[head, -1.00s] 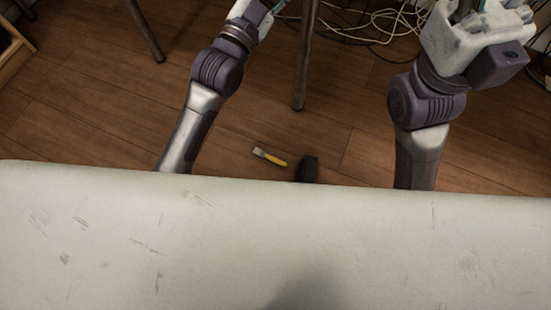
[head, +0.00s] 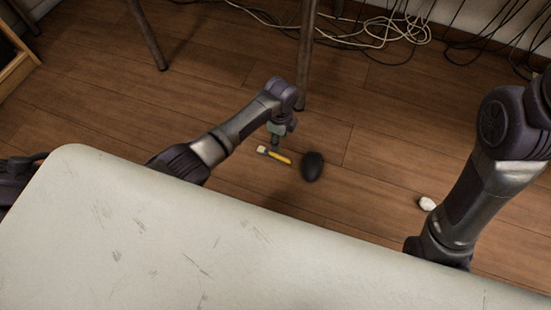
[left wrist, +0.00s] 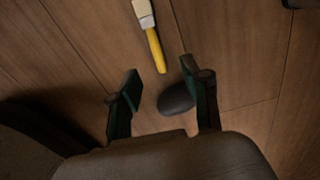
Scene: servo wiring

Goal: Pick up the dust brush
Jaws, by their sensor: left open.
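The dust brush (head: 280,158) lies on the wooden floor, with a yellow handle and a pale head. In the left wrist view the brush (left wrist: 154,45) lies just beyond my fingertips, its handle end nearest them. My left gripper (head: 278,134) points down over the brush in the head view. In the left wrist view my left gripper (left wrist: 158,86) is open, with nothing between its fingers. My right arm shows at the right of the head view, but its gripper does not show.
A dark rounded object (head: 312,167) lies close to the brush's handle end. A small white object (head: 427,203) lies near my right arm. A pale scuffed surface (head: 150,240) fills the foreground. Thin legs (head: 305,60) and loose cables (head: 390,30) stand and lie behind.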

